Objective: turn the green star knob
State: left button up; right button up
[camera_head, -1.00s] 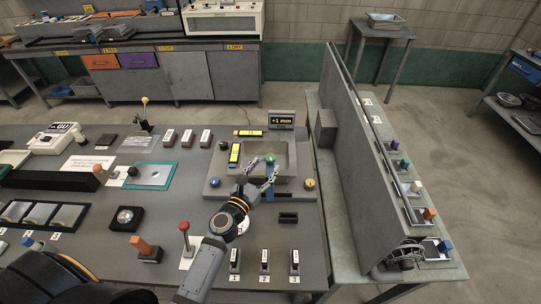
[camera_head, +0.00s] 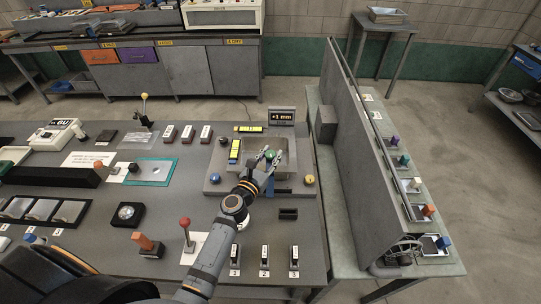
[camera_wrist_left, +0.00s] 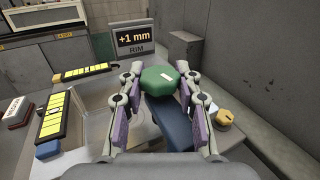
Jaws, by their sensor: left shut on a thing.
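The green star knob (camera_head: 271,154) sits at the basin fixture in the middle of the bench in the head view. In the left wrist view the knob (camera_wrist_left: 160,79) has a faceted green top with a small pale mark on it. A dark blue block (camera_wrist_left: 169,122) shows below it. My left gripper (camera_head: 268,158) reaches the knob from the front. In the wrist view its two fingers (camera_wrist_left: 158,76) stand on either side of the knob, shut on it. The finger contact is partly hidden by the knob. My right gripper is not in view.
A display (camera_head: 282,116) reading "+1 mm" stands behind the grey basin. A yellow knob (camera_head: 309,179) and a blue knob (camera_head: 214,178) flank its front. Two yellow bars (camera_wrist_left: 85,72) lie on the rim. A tall grey partition (camera_head: 352,160) stands to the right.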

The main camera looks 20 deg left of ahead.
pick_arm(q)
jog(key=shift+m+h, duration=0.4)
jog(key=shift+h, duration=0.2)
jog(key=shift+m+h, duration=0.3)
jog(key=m+g+h+b, duration=0.1)
jog(key=m+h, duration=0.1)
jog(key=h, duration=0.1)
jog(key=shift+f+g+h+b, duration=0.2)
jog(key=shift+g+h+b, duration=0.1)
jog(key=shift+g+b, duration=0.1)
jog(key=m+g+h+b, duration=0.2)
jog(key=m+h+b, duration=0.1)
jog(key=h, duration=0.1)
jog(key=shift+g, duration=0.4)
jog(key=shift+r+m+g+h+b, duration=0.2)
jog(key=shift+m+g+h+b, duration=1.25)
jog(key=shift+m+g, duration=0.2)
jog(key=shift+r, duration=0.1)
jog(key=o, duration=1.2)
